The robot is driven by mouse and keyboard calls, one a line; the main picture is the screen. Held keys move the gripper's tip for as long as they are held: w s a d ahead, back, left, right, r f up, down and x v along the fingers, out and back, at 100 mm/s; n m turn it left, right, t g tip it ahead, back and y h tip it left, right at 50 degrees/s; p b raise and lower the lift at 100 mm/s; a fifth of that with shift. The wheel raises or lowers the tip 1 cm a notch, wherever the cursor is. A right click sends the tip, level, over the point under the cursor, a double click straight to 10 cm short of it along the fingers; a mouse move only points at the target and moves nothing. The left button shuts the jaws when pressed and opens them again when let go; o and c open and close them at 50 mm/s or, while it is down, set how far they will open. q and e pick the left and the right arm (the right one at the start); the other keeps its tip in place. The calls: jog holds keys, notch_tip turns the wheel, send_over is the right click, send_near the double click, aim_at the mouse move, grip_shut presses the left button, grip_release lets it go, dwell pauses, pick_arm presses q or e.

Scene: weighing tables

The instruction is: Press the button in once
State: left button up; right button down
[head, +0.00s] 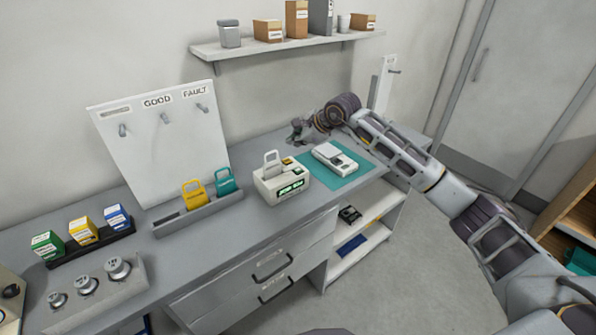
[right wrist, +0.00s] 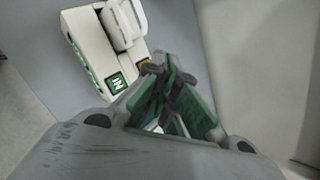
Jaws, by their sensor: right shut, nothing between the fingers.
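A white box (head: 280,186) with a grey-white handle-like piece on top stands on the grey bench, with a green label on its front. A small green button and a yellow one (head: 287,160) sit on its top right part. In the right wrist view the box (right wrist: 85,50) is at upper left, with the green button marked "IN" (right wrist: 117,83) and the yellow one (right wrist: 143,64) partly behind my fingers. My right gripper (head: 297,130) is shut and empty, behind and above the box. Its green-padded fingers (right wrist: 165,75) appear beside the buttons; contact is not visible. My left gripper is out of view.
A white device (head: 335,158) lies on a teal mat (head: 350,181) right of the box. A rack with yellow (head: 194,195) and teal (head: 225,180) tags stands left, below a GOOD/FAULT hook board (head: 150,150). Small boxes and weights (head: 87,285) sit further left. A shelf (head: 280,45) hangs above.

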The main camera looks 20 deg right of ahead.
aim_at(296, 171)
jog(key=shift+f+b, duration=0.6)
jog(key=shift+f, duration=2)
jog(key=shift+f+b, duration=0.35)
jog(key=shift+b, duration=0.05)
jog(key=shift+f+b, duration=0.6)
jog(key=shift+f, duration=0.5)
pick_arm(q)
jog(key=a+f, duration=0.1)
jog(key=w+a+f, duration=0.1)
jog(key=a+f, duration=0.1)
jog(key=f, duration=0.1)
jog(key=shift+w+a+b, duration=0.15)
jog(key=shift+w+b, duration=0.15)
jog(key=shift+b, duration=0.05)
pick_arm(e)
jog(key=shift+f, duration=0.15)
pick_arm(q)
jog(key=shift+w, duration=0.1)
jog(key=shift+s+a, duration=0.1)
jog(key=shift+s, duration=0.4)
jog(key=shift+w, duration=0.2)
